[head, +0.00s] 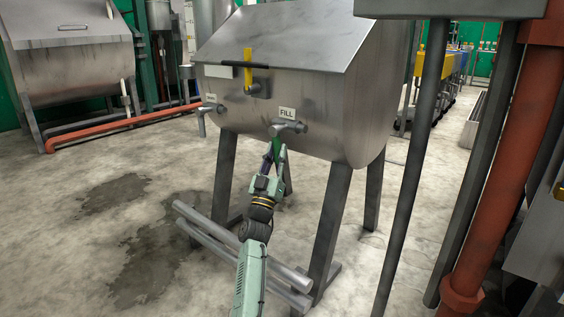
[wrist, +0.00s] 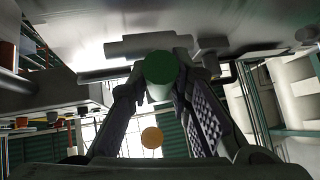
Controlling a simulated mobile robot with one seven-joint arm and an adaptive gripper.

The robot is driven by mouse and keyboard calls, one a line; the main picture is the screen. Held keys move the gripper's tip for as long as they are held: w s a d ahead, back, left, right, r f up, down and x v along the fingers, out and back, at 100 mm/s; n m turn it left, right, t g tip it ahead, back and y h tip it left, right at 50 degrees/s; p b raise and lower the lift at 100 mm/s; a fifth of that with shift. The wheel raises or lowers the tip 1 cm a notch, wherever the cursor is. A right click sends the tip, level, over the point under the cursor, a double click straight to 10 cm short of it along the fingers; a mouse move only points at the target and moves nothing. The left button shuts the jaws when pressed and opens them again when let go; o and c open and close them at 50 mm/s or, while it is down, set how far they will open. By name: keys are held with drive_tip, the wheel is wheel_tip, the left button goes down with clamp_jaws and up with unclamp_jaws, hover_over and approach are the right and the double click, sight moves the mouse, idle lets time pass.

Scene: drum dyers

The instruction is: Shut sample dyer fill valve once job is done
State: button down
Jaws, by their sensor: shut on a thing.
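The sample dyer (head: 310,85) is a steel drum on dark legs. Its fill valve (head: 289,127) sticks out of the front under a "FILL" label (head: 287,113). The valve's green handle (head: 277,148) points down from the valve body. My gripper (head: 276,156) is below the valve, shut on the green handle. In the wrist view, the handle's round green end (wrist: 161,67) sits between the two fingers of my gripper (wrist: 165,85). The fingers hide part of the handle.
Another valve (head: 206,108) with a downward lever is left of the fill valve. A yellow lever (head: 247,68) stands upright above. Grey pipes (head: 240,250) lie low by the dyer's legs. A red pipe (head: 505,160) stands at right. Open, stained floor (head: 90,240) spreads left.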

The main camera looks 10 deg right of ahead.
sight(274, 126)
drive_tip(key=shift+w+a+f+m+g+h+b, duration=0.15)
drive_tip(key=shift+m+g+h+b, duration=0.3)
drive_tip(key=shift+m+h, duration=0.45)
drive_tip(key=shift+w+a+r+m+g+h+b, duration=0.1)
drive_tip(key=shift+w+m+g+h+b, duration=0.15)
drive_tip(key=shift+m+g+h, duration=0.5)
drive_tip(key=shift+m, duration=0.45)
drive_tip(key=c, duration=1.4)
unclamp_jaws()
drive_tip(key=shift+c, duration=0.2)
wheel_tip(274, 126, up, 10)
drive_tip(key=shift+r, duration=0.1)
